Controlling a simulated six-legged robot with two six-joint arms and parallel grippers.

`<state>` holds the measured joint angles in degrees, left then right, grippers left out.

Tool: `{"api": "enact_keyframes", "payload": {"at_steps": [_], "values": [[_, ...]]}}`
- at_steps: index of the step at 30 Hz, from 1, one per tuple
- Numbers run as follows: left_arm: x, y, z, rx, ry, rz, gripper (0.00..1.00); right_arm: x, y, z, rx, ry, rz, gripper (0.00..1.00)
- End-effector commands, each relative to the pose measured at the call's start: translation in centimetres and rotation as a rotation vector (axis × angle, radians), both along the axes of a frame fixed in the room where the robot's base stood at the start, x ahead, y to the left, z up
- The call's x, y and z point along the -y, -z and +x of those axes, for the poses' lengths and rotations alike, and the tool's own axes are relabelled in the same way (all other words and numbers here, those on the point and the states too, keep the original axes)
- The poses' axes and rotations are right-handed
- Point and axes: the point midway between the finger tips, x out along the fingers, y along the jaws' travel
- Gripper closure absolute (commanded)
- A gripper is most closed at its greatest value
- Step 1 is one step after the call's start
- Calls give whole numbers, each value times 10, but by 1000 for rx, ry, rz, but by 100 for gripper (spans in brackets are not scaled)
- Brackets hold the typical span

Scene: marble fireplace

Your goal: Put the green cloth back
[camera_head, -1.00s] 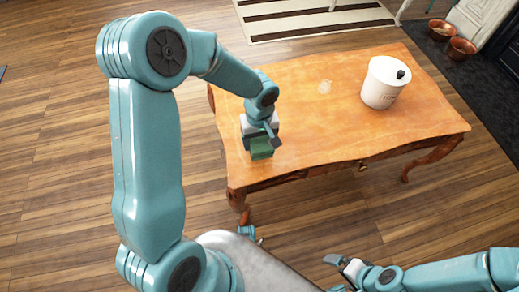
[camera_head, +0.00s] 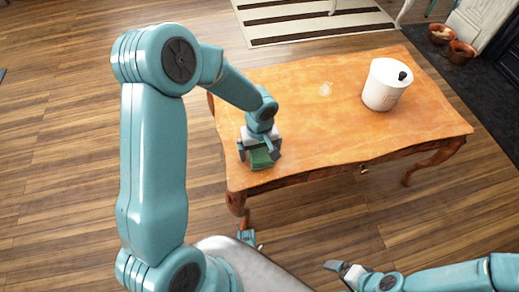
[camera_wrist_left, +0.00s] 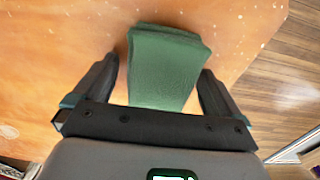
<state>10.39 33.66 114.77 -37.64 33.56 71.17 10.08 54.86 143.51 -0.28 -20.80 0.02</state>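The green cloth (camera_head: 262,159) is a folded, block-like piece at the near left corner of the wooden table (camera_head: 300,130). It also shows in the left wrist view (camera_wrist_left: 166,70), resting against the orange table top. My left gripper (camera_head: 259,152) is at the cloth, pointing down. In the left wrist view its two dark fingers stand apart, one on each side of the cloth, with gaps between fingers and cloth. The cloth's near end is hidden by the gripper body. My right gripper (camera_head: 344,268) is low in front of the table, away from the cloth; its finger opening is unclear.
A pale mark (camera_head: 325,89) lies on the table top. The table's middle is clear. A striped rug (camera_head: 310,20) and terracotta pots (camera_head: 461,52) are on the floor beyond.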

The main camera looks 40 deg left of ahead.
Motion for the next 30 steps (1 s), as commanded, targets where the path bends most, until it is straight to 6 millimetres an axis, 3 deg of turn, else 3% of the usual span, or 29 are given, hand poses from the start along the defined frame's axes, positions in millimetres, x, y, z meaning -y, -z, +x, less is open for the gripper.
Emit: {"api": "enact_keyframes", "payload": {"at_steps": [7,15,21,30], "values": [[0,-16,1,3,-1,0,2,0,-10,0,0,0,0,0],[0,-80,1,6,-1,0,2,0,-32,0,0,0,0,0],[0,-113,0,3,0,0,2,0,-41,0,0,0,0,0],[0,-123,0,0,0,0,2,0,-43,0,0,0,0,0]]}}
